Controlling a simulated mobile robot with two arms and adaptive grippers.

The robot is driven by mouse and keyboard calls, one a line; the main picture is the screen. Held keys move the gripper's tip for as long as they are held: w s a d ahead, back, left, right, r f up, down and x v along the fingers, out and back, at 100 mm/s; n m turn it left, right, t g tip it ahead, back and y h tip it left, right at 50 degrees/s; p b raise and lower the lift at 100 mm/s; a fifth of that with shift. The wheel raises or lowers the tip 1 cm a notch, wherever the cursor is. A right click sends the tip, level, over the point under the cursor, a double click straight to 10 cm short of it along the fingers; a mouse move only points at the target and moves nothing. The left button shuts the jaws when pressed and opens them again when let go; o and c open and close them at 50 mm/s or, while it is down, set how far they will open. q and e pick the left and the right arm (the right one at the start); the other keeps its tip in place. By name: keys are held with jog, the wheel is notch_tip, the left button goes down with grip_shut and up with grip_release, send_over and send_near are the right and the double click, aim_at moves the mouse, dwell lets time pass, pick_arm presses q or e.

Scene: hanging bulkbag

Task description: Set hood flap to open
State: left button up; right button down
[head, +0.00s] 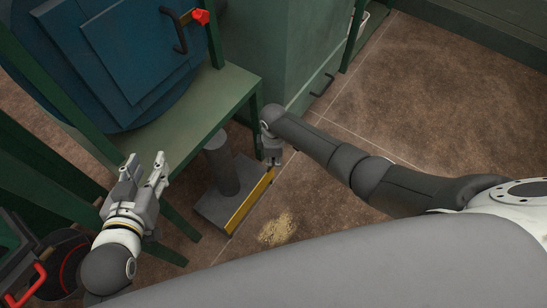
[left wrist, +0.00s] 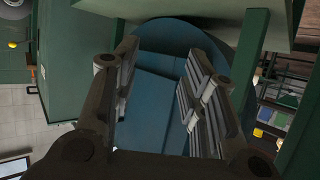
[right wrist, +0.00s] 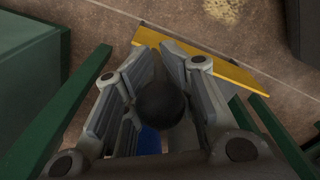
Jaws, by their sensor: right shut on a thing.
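The hood is a low grey box (head: 212,208) on the floor with a dark round post (head: 221,165) on it. Its flap is a long yellow strip (head: 250,203) along the floor-side edge; I cannot tell its angle exactly. My right gripper (head: 272,164) is at the strip's far end, shut on it. In the right wrist view the fingertips (right wrist: 160,47) meet the end of the yellow flap (right wrist: 235,70), and a dark round shape (right wrist: 160,105) shows between the fingers. My left gripper (head: 147,162) is open and empty, left of the hood. Its spread fingers face a blue surface in the left wrist view (left wrist: 155,75).
A green frame (head: 225,92) carries a large blue round body (head: 120,65) with a red-tipped handle (head: 200,17). A green cabinet (head: 300,50) stands behind the hood. Spilled yellowish grain (head: 277,228) lies beside the flap. The brown floor at right is clear.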

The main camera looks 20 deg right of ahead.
jog(key=shift+r, duration=0.15)
pick_arm(q)
jog(key=shift+s+a+f+g, duration=0.2)
jog(key=shift+s+f+g, duration=0.2)
jog(key=shift+f, duration=0.1)
pick_arm(e)
jog(key=c, duration=1.5)
grip_release()
jog(key=shift+o, duration=0.2)
notch_tip(320, 180, up, 12)
